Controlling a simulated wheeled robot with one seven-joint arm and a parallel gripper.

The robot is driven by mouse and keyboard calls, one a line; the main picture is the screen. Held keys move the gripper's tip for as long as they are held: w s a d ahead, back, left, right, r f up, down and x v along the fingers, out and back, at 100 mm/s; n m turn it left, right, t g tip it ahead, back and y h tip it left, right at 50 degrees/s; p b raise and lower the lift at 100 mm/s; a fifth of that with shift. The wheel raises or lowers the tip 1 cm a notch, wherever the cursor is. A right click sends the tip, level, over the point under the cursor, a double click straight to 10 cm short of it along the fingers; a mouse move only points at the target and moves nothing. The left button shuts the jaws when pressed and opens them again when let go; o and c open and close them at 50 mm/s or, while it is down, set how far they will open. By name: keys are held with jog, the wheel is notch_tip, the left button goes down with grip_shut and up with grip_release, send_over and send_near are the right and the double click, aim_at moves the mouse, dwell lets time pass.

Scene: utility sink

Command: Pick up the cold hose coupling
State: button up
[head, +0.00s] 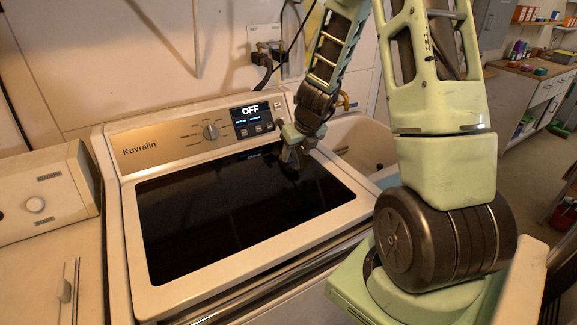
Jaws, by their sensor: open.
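I cannot clearly make out the cold hose coupling. Small fittings at a wall valve box (266,50) behind the washer are too small to tell apart. A dark hose (285,55) runs down from above beside them. My gripper (292,160) points down over the right back part of the washer's dark glass lid, below and in front of the valve box and well apart from it. It is open, and I see nothing between its fingers. My arm hides part of the wall and the area behind the washer's right back corner.
The Kuvralin washer (120,133) stands in the middle, its display reading OFF. A pale sink basin (365,135) is to its right, with a brass-coloured fitting (345,101) behind. Another white appliance (45,195) is at the left. A cluttered workbench (535,75) stands far right.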

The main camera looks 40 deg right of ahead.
aim_at(292, 161)
jog(key=x, duration=0.5)
jog(key=shift+a, duration=0.3)
jog(key=c, duration=1.1)
